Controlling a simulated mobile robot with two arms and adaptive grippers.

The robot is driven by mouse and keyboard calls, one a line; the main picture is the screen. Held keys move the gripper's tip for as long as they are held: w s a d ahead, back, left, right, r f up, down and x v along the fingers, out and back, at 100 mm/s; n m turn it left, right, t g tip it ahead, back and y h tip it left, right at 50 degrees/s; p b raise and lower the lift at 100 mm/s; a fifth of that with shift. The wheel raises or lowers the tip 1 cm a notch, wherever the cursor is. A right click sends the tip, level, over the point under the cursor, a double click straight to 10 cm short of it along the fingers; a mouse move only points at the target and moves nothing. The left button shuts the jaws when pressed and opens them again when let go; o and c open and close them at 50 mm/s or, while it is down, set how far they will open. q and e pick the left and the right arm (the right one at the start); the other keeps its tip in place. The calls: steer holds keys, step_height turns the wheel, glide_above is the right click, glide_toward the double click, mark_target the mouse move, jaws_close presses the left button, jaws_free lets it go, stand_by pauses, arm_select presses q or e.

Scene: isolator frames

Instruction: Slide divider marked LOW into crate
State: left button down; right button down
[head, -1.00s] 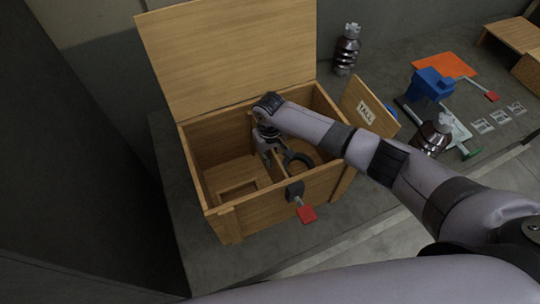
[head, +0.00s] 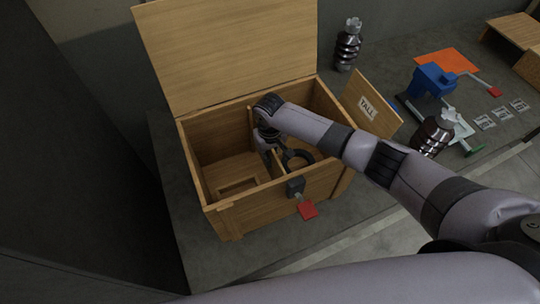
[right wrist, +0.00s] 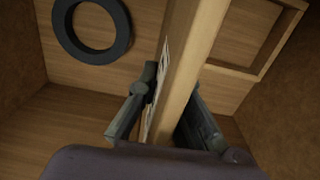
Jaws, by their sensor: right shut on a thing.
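The wooden crate (head: 248,211) stands on the bench with its lid raised at the back. My right gripper (head: 270,148) reaches down inside it. In the right wrist view the gripper (right wrist: 173,85) is shut on a thin wooden divider (right wrist: 187,55), one finger on each face. The divider stands on edge between a dark ring and a wooden frame. Its white label shows only edge-on, so I cannot read it. In the head view my arm hides most of the divider. Whether its ends sit in slots is hidden. My left gripper is not in view.
A dark ring (head: 298,160) lies in the crate's right part, a wooden frame (head: 238,187) in its left. A board marked TALL (head: 368,106) leans at the crate's right side. Brown insulators (head: 347,48) and a blue clamp device (head: 434,79) stand on the bench.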

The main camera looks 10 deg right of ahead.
steer(key=shift+f+b, duration=0.9)
steer(key=shift+f, duration=0.5)
steer(key=c, duration=1.7)
jaws_free()
steer(key=shift+o, duration=0.2)
steer(key=shift+r, duration=0.1)
step_height(320, 180, up, 12)
steer(key=shift+f, duration=0.1)
